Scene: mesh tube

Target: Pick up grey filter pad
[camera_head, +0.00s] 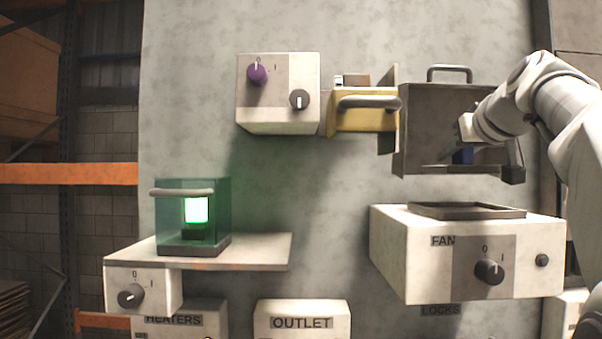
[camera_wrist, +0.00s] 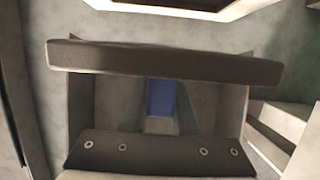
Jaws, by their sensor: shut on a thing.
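My gripper (camera_head: 463,148) reaches in front of the dark open-fronted box (camera_head: 425,115) on the wall at the upper right. In the wrist view my two grey fingers (camera_wrist: 162,112) are shut on a small blue piece (camera_wrist: 162,97), which fills the gap between them. A wide dark grey slab (camera_wrist: 165,60) crosses the wrist view beyond the fingers. I cannot tell whether this slab is the grey filter pad or an edge of the box. It hides what lies behind it.
The white fan unit (camera_head: 410,255) below has a dark frame (camera_head: 467,211) on top and knobs in front. A yellow box (camera_head: 361,119) with a handle is close left of the dark box. A green glass case (camera_head: 222,225) stands at lower left.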

